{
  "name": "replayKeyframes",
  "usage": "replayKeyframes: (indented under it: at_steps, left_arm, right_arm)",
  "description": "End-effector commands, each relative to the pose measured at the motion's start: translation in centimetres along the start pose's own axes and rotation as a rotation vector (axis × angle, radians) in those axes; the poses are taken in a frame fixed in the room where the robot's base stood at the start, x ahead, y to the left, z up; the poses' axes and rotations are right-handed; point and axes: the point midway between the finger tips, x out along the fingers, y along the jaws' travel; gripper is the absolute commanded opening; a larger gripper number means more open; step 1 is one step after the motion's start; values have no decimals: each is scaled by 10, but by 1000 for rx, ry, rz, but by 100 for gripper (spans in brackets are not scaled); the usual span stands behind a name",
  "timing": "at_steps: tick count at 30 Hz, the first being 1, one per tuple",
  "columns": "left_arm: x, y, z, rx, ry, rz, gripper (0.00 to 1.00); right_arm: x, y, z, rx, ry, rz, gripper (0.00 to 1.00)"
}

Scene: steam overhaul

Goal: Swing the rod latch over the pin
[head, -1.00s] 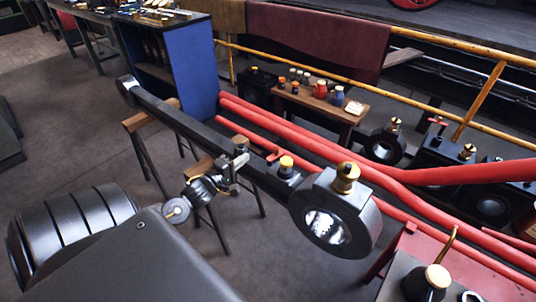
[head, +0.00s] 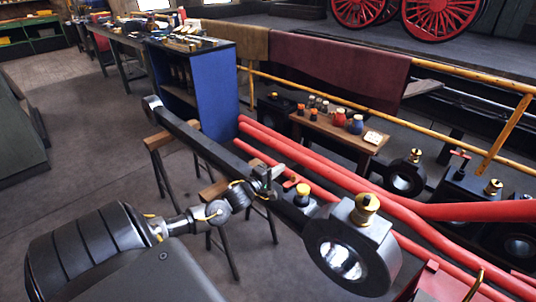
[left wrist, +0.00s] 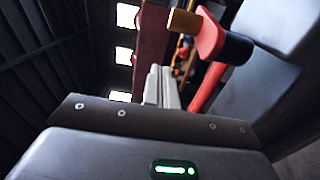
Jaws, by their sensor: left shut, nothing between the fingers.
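A long black rod (head: 205,143) lies across trestles, with a round bored end and a brass cup (head: 366,203) at its near end. A small red latch (head: 290,184) shows on the rod, beside a black fitting with a yellow-brass top (head: 302,190). My left gripper (head: 272,176) is shut and empty, just left of the red latch; I cannot tell whether they touch. In the left wrist view the shut fingers (left wrist: 162,88) are left of a red part (left wrist: 210,38) with a black cylinder and brass end. I cannot make out the pin for certain. My right gripper is not in view.
Red pipes (head: 330,165) run close behind the rod, with a yellow rail (head: 340,94) beyond. A small wooden table (head: 340,130) holds jars and cans. A blue cabinet (head: 211,88) stands at the back. The floor left of the trestles (head: 158,142) is clear.

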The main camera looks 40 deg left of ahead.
Motion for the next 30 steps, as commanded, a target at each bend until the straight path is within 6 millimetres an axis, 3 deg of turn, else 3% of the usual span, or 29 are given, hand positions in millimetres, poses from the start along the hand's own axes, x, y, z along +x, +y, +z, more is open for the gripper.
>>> replayKeyframes:
  at_steps: [1,6,12,30]
  left_arm:
    - [10,1,0,1,1,3,0]
    - [-2,0,25,0,-2,-2,0]
    - [-6,0,37,1,0,-2,0]
    - [-6,0,38,1,-33,-1,0]
  right_arm:
    - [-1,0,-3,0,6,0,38]
    - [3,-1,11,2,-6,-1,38]
    - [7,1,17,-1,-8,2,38]
    - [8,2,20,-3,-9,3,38]
